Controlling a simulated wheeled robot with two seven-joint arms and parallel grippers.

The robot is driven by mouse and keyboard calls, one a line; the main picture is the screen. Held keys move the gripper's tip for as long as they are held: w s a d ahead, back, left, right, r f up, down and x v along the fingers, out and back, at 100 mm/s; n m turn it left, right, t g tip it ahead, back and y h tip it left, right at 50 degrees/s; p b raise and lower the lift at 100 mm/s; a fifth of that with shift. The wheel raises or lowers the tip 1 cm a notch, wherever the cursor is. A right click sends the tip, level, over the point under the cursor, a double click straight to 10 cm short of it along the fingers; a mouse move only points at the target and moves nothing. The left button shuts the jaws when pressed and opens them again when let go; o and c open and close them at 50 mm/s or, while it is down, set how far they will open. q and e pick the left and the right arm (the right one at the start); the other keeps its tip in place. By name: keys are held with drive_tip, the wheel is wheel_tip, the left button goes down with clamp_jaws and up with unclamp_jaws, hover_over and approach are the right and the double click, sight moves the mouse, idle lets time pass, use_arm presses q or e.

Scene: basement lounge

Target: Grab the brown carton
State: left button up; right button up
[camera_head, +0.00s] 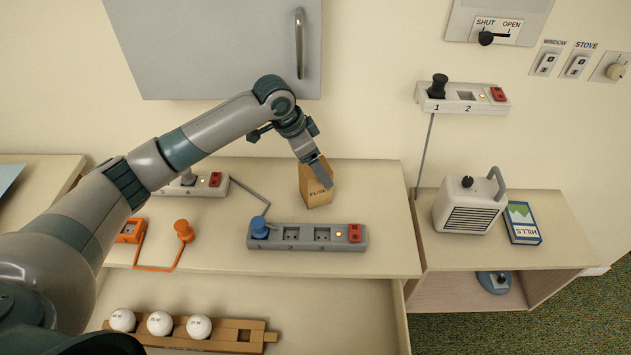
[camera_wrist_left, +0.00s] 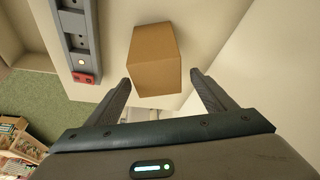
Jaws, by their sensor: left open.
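My left gripper (camera_head: 318,170) reaches in from the left and overlaps the carton's top in the head view. In the left wrist view the carton (camera_wrist_left: 154,62) lies just beyond and between the two open fingertips (camera_wrist_left: 160,84). The fingers are apart, and no clear grip on the carton shows. My right gripper is not in view.
The grey power strip (camera_head: 290,239) with a blue plug (camera_head: 259,228) lies in front of the carton. An orange plug (camera_head: 184,230) and another strip (camera_head: 197,186) are to the left. A grey cabinet (camera_head: 215,45) hangs above. A heater (camera_head: 468,206) stands on the right shelf.

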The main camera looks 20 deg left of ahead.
sight(314, 193)
use_arm(q)
drive_tip(key=x, duration=0.1)
drive_tip(key=p+x, duration=0.2)
drive_tip(key=shift+s+f, duration=0.25)
drive_tip(key=shift+f, duration=0.2)
drive_tip(key=shift+w+f, duration=0.1)
drive_tip(key=shift+f, duration=0.3)
drive_tip(key=c, duration=1.2)
